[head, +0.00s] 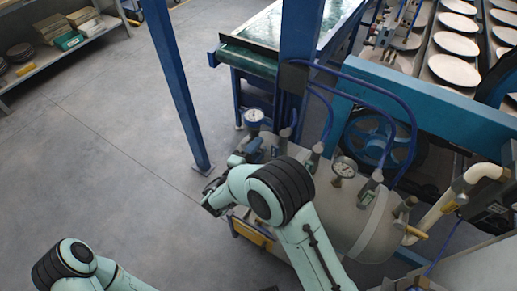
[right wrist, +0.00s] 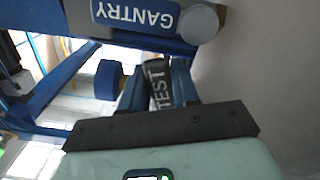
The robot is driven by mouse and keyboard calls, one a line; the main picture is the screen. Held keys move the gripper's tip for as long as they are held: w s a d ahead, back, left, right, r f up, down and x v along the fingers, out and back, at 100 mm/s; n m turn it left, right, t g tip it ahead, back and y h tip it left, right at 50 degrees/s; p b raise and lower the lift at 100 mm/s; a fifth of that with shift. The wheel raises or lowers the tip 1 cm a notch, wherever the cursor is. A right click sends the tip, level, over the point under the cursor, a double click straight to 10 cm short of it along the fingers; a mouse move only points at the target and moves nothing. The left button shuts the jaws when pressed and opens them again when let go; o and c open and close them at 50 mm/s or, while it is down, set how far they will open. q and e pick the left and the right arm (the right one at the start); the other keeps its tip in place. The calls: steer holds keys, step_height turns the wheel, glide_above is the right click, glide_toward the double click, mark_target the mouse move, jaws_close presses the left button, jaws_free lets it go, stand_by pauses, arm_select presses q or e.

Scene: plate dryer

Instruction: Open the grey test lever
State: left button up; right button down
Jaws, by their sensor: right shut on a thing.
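The grey test lever (right wrist: 158,88), with "TEST" lettered on it, is between the fingers of my right gripper (right wrist: 157,72) in the right wrist view. The two blue-grey fingers are shut on it, one on each side. In the head view my right arm reaches to the left end of the grey tank, and the right gripper (head: 213,196) is partly hidden by my wrist. I cannot make out the test lever there. Of my left arm only a part shows at the lower left, and its gripper is out of view.
A grey part with a blue "GANTRY" label (right wrist: 136,14) is just beyond the fingertips, with a blue knob (right wrist: 109,80) to their left. The tank (head: 345,222) carries gauges (head: 344,167), valves and blue hoses. A blue post (head: 178,90) stands nearby.

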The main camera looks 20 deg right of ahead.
arm_select(q)
steer(key=shift+w+r+p, duration=0.25)
steer(key=shift+r+p, duration=0.1)
steer(key=shift+r, duration=0.1)
steer(key=shift+w+r+p, duration=0.2)
steer(key=shift+r+p, duration=0.1)
steer(key=shift+r, duration=0.15)
arm_select(e)
steer(key=shift+w+a+r+n, duration=0.15)
steer(key=shift+r+n, duration=0.15)
steer(key=shift+n, duration=0.4)
steer(key=shift+w+a+r+n, duration=0.1)
steer(key=shift+r+n, duration=0.2)
steer(key=shift+n, duration=0.4)
steer(key=c, duration=0.9)
jaws_free()
arm_select(q)
steer(key=shift+s+f+b, duration=0.3)
steer(key=shift+f+b, duration=0.25)
steer(key=shift+f, duration=0.1)
steer(key=shift+s+f+b, duration=0.3)
steer(key=shift+f+b, duration=0.2)
steer(key=shift+f, duration=0.1)
arm_select(e)
steer(key=v, duration=1.3)
steer(key=shift+s+a, duration=0.1)
steer(key=shift+s, duration=0.05)
